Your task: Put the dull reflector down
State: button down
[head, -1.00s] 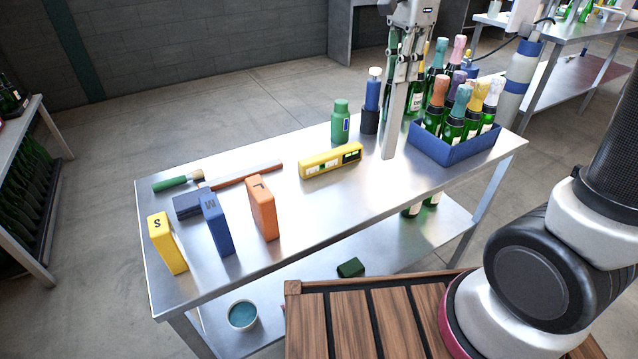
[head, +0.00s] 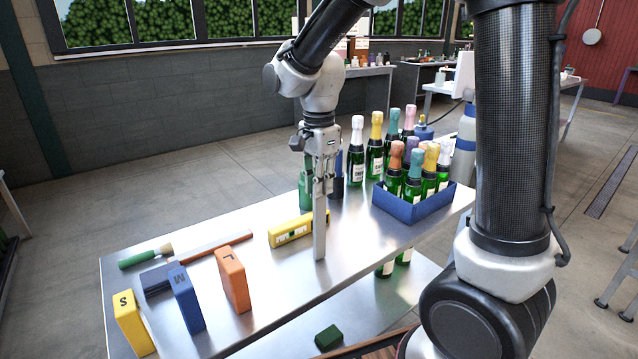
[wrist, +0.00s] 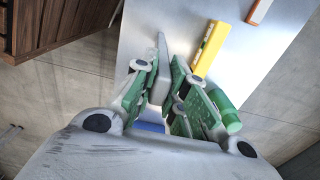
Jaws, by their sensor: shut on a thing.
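The dull reflector, a long flat grey bar (head: 320,228), hangs upright below my gripper (head: 323,186) in the head view. My gripper is shut on its upper part. Its lower end shows against the bare steel tabletop, in front of the yellow level's right end; I cannot tell whether it touches. In the wrist view the bar (wrist: 163,52) sticks out between the fingertips (wrist: 160,76), left of the yellow level. The steel table (head: 270,318) is below.
The yellow level (head: 291,230) lies close behind the bar. A green bottle (head: 306,190) and a dark blue holder (head: 337,187) stand behind. A blue crate of bottles (head: 415,213) is right. Orange (head: 232,280), blue (head: 186,298) and yellow (head: 133,323) blocks stand left.

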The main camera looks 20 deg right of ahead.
jog(key=shift+f, duration=0.1)
jog(key=c, duration=1.5)
grip_release()
jog(key=shift+o, duration=0.2)
notch_tip(320, 180, up, 12)
jog(key=s+d+f+n+t, duration=0.1)
jog(key=s+d+n+t, duration=0.1)
jog(key=s+d+n, duration=0.5)
jog(key=s+d+f+n+t, duration=0.1)
jog(key=s+d+n+t, duration=0.1)
jog(key=s+d+n, duration=0.5)
jog(key=s+d, duration=0.1)
jog(key=s, duration=0.5)
jog(key=shift+f, duration=0.3)
jog(key=shift+d, duration=0.1)
